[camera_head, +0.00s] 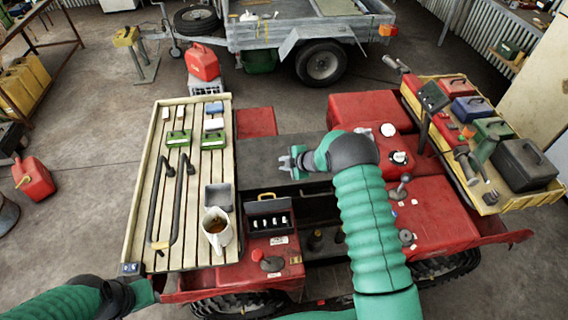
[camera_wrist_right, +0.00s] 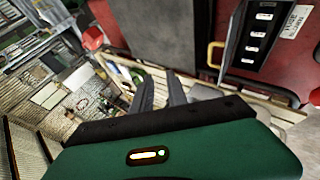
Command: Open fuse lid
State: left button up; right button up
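The fuse box (camera_head: 269,221) is a black box on the red body in the head view, with several white fuses exposed inside. Its dark lid (camera_head: 259,200), with a yellow handle, appears raised at the far side. In the right wrist view the fuses (camera_wrist_right: 257,33) show at upper right, with the yellow handle (camera_wrist_right: 211,54) to their left. My right gripper (camera_head: 287,162) is open and empty, beyond the box over the black seat; its parted fingers show in the wrist view (camera_wrist_right: 160,92). My left gripper (camera_head: 143,291) is at lower left, its fingers unclear.
A slatted wooden rack (camera_head: 152,215) on the left carries a mug (camera_head: 216,230), black bars and small boxes. A yellow rack (camera_head: 490,200) with toolboxes lies on the right. A trailer (camera_head: 290,32) stands behind. The black seat (camera_head: 258,165) beside my right gripper is clear.

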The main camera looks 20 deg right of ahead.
jog(key=b+v, duration=0.3)
jog(key=v, duration=1.3)
jog(key=shift+s+r, duration=0.2)
jog(key=shift+s, duration=0.05)
jog(key=shift+d, duration=0.15)
